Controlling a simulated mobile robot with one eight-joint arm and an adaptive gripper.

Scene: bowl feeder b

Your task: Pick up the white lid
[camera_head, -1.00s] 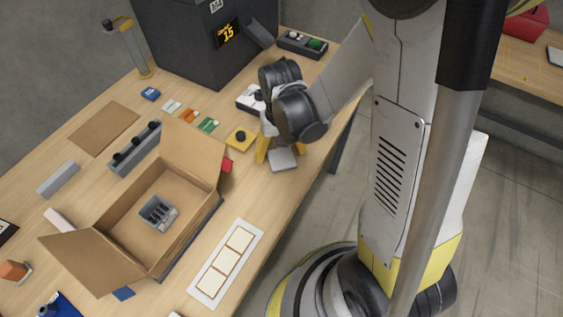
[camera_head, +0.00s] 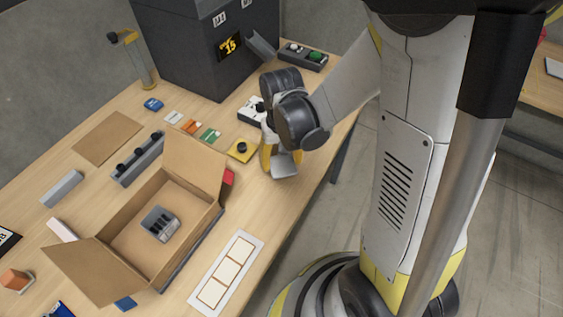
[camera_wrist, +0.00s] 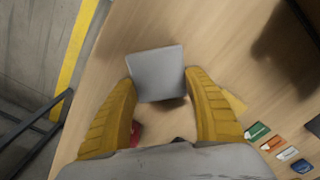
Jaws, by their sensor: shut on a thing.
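The lid is a flat, light grey-white square plate (camera_wrist: 157,73) in the wrist view, between the tips of my gripper's yellow fingers. My gripper (camera_wrist: 160,92) is shut on it, with a finger at each side edge. In the head view the lid (camera_head: 284,170) shows below my gripper (camera_head: 281,158), tilted, near the table's right edge. A small dark shadow lies under its near edge in the wrist view. I cannot tell how far it is above the table.
An open cardboard box (camera_head: 124,247) with a grey part (camera_head: 160,224) inside stands to the left. A yellow block with a black knob (camera_head: 242,149) is close to my gripper. Coloured cards (camera_head: 190,126) and a dark machine (camera_head: 205,60) are behind. The table edge is near on the right.

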